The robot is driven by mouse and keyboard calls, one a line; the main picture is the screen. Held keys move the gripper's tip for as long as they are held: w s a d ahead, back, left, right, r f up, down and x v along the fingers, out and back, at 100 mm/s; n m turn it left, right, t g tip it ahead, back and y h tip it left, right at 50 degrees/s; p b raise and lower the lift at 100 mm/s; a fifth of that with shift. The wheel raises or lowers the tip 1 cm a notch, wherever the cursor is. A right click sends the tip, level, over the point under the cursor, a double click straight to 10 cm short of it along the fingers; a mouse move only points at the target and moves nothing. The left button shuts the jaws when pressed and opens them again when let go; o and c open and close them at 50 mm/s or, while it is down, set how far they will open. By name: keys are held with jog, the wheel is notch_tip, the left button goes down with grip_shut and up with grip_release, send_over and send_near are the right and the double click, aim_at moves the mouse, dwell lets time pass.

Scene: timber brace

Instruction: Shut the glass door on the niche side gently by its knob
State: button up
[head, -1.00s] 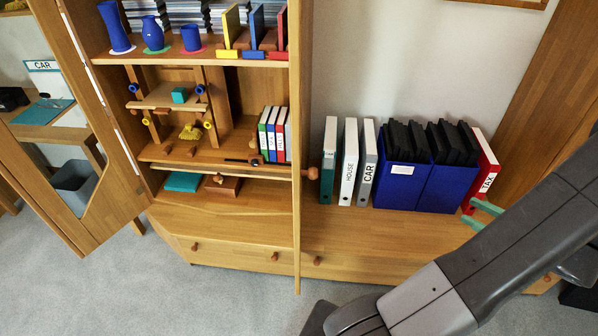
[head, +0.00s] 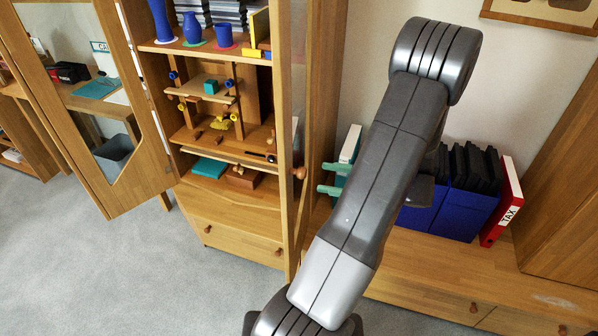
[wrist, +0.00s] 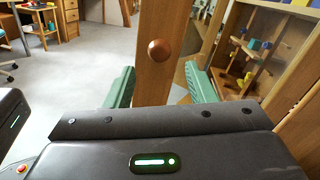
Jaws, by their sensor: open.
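The niche-side glass door (head: 286,225) stands open, seen nearly edge-on at the right of the shelf cabinet. Its round wooden knob (head: 299,173) sits on the face turned toward the niche. In the wrist view the knob (wrist: 159,50) shows on a wooden door stile (wrist: 163,80), centred between and beyond my fingers. My gripper (head: 322,177) has green fingers spread apart, just right of the knob and pointing at it. In the wrist view my gripper (wrist: 161,87) is open and empty, apart from the knob. My arm hides part of the niche.
The other glass door (head: 110,130) stands wide open at the left. Shelves (head: 215,40) hold blue vases and a wooden toy. Blue file boxes (head: 462,212) and a red TAX binder (head: 505,205) stand in the niche at right. Grey carpet (head: 130,270) in front is clear.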

aim_at(302, 174)
jog(key=p+x, duration=0.1)
jog(key=x, duration=0.6)
jog(key=shift+a, duration=0.15)
grip_shut()
